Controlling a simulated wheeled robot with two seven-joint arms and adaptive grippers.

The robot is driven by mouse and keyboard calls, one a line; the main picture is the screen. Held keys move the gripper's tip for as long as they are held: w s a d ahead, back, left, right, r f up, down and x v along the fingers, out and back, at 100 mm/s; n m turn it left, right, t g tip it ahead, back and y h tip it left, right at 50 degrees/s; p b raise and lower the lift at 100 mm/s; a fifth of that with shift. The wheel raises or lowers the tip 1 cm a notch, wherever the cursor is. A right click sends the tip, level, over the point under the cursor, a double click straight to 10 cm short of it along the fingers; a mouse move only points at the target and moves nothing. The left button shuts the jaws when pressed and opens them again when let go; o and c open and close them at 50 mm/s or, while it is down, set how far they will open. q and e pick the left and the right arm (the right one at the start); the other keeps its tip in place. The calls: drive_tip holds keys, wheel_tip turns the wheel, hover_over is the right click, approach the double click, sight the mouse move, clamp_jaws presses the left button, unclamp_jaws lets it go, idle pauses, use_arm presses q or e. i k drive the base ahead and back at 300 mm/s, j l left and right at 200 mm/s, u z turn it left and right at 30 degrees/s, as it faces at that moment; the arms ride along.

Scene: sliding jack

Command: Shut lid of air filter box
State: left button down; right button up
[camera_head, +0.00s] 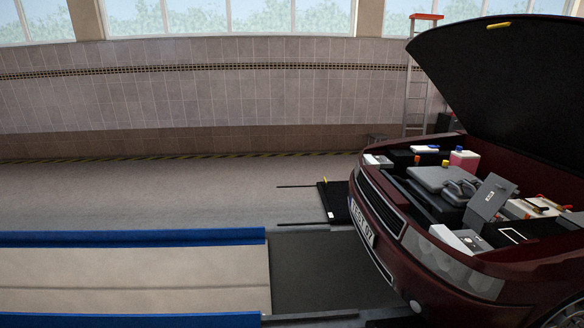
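A dark red car (450,262) with its hood (510,80) raised stands at the right, its engine bay open. In the bay, a flat grey panel with a small label, which looks like the air filter box lid (490,200), stands tilted up. A black box with a white outline (510,235), possibly the air filter box, lies just below and right of it. Its inside is hard to make out at this size. Neither of my grippers is in view.
A grey engine cover (440,178), a pink reservoir (465,160) and a battery-like box (530,208) crowd the bay. A ladder (418,80) stands behind the car. A blue-edged lift platform (130,280) lies at the left. The floor (180,190) behind it is clear.

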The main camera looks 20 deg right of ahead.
sight(495, 192)
drive_tip(key=i+z, duration=0.7)
drive_tip(key=z, duration=0.15)
drive_tip(key=i+z, duration=0.25)
drive_tip(key=z, duration=0.15)
drive_tip(key=i+z, duration=0.2)
drive_tip(key=z, duration=0.2)
drive_tip(key=i+j+z, duration=0.15)
drive_tip(key=z, duration=0.2)
drive_tip(key=i+j+z, duration=0.2)
drive_tip(key=z, duration=2.6)
drive_tip(key=j, duration=0.1)
